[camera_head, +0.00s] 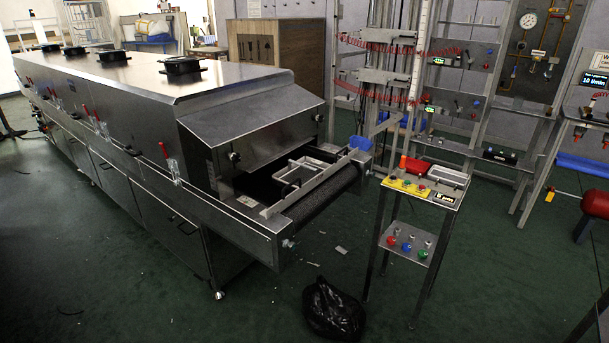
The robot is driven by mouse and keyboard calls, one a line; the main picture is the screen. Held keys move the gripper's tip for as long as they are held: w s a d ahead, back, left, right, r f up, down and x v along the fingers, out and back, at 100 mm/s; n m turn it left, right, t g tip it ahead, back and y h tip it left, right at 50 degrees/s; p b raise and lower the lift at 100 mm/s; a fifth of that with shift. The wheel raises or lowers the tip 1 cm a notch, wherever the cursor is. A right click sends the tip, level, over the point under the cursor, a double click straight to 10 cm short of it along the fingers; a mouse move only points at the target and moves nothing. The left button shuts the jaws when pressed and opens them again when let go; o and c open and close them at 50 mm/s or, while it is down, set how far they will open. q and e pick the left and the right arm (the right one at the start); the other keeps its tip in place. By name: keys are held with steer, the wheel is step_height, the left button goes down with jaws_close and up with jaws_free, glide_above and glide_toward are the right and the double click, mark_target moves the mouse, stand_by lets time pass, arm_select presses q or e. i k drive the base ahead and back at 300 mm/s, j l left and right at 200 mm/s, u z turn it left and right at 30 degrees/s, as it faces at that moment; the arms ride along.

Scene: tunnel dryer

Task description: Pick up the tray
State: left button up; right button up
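A shallow, light grey metal tray-like frame (301,169) shows at the open end of the tunnel dryer, on or just above the dark conveyor belt (318,199). A metal bar runs across the belt close to it and partly hides it. I cannot tell for sure that this frame is the tray. Another small pale rectangular tray-like piece (448,177) sits on top of the control stand. Neither of my grippers is in view.
The long steel tunnel dryer (140,75) fills the left. The control stand (418,190) with coloured buttons stands right of the belt end. A black bag (333,308) lies on the floor in front. Green floor (490,270) is open at the lower right.

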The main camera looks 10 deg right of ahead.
mark_target(303, 171)
steer(key=i+l, duration=0.45)
steer(key=i, duration=0.2)
steer(key=i+l, duration=0.5)
steer(key=i, duration=0.15)
steer(key=i+l, duration=0.5)
steer(key=i, duration=0.15)
